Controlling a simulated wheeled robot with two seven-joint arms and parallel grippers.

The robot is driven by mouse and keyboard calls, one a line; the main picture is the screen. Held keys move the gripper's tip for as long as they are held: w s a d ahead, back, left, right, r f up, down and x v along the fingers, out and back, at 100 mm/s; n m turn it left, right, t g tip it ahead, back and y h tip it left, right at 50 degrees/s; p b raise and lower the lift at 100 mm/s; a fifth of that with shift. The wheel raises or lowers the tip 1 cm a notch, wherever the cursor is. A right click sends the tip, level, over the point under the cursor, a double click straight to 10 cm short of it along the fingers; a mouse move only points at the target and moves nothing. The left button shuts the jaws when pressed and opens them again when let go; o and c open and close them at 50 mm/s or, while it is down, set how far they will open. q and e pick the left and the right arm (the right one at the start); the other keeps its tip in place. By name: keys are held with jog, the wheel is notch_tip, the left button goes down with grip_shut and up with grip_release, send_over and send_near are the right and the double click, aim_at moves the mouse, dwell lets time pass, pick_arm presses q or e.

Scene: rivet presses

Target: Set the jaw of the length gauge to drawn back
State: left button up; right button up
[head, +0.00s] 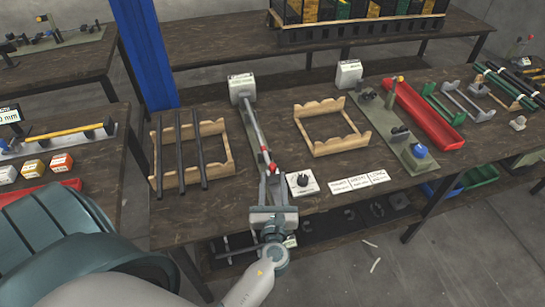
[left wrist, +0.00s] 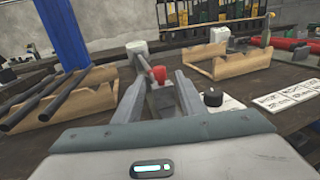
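A long narrow device with a grey rail (head: 254,127) runs along the middle of the bench, from a white labelled box (head: 241,87) to a red knob (head: 270,168). I take it to be the length gauge; its label is too small to read. My left gripper (head: 272,184) is at its near end. In the left wrist view the red knob (left wrist: 158,74) tops a grey block (left wrist: 160,98) between the spread fingers (left wrist: 160,85). The fingers look apart from the block. The jaw's position cannot be made out. My right gripper is not in view.
Wooden racks stand left (head: 207,128) and right (head: 325,150) of the rail; the left one carries dark rods (head: 180,150). A black dial on a white plate (head: 302,183) sits close right of my gripper. White cards (head: 358,182) and a red tray (head: 423,115) lie farther right.

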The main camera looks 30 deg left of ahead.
aim_at(273, 164)
pick_arm(q)
jog(key=x, duration=0.9)
jog(key=shift+w+a, duration=0.25)
grip_shut()
